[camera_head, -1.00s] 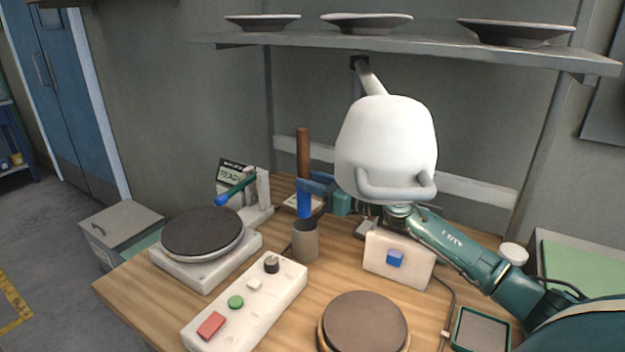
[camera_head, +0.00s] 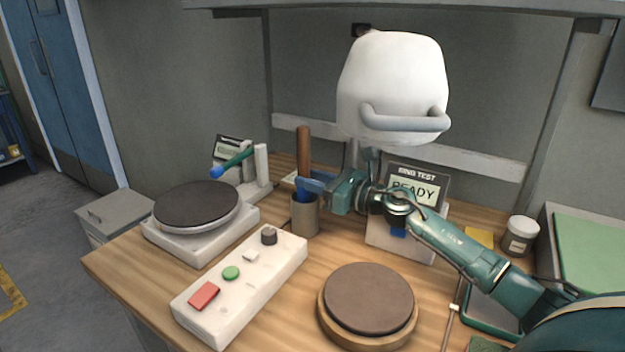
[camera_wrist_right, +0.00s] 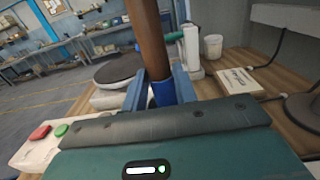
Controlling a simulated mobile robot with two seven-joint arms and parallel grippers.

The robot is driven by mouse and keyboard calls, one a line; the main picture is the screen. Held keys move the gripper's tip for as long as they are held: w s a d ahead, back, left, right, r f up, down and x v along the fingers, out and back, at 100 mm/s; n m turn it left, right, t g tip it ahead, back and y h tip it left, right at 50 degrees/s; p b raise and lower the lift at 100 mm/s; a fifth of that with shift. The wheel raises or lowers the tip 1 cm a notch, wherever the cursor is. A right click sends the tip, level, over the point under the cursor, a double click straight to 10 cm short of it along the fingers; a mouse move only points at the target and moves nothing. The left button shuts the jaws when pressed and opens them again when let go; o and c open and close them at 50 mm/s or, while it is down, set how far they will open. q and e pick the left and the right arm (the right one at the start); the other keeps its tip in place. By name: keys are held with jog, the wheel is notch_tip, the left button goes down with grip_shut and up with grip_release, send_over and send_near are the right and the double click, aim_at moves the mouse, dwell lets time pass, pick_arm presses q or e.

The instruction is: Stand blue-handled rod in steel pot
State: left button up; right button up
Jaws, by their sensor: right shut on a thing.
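The rod (camera_head: 304,147), brown above and blue below, stands nearly upright at the steel pot (camera_head: 305,218), a small grey cup on the wooden bench. My right gripper (camera_head: 312,187) is shut on the rod's blue part, just above the pot's rim. The rod's lower end is hidden by the pot, so its depth inside cannot be seen. In the right wrist view the rod (camera_wrist_right: 148,40) rises between the two blue fingers, which press on its blue part. The pot is hidden in that view. My left gripper is not in view.
A white button box (camera_head: 240,285) lies in front of the pot. A round dark plate on a white base (camera_head: 200,245) is to the left, with a green, blue-tipped bar (camera_head: 235,162) on a stand behind. A brown disc (camera_head: 368,298) and READY display (camera_head: 412,188) are to the right.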

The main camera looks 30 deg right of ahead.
aim_at(309, 136)
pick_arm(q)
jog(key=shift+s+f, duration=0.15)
pick_arm(e)
jog(key=shift+f, duration=0.1)
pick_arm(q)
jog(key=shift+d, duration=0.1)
pick_arm(e)
jog(key=o, duration=1.1)
notch_tip(309, 136, up, 9)
jog(key=shift+f+p, duration=0.1)
jog(key=shift+p, duration=1.15)
jog(key=shift+r, duration=0.35)
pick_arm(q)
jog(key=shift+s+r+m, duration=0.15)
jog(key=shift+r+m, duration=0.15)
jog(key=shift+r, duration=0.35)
pick_arm(e)
jog(key=shift+r, duration=0.25)
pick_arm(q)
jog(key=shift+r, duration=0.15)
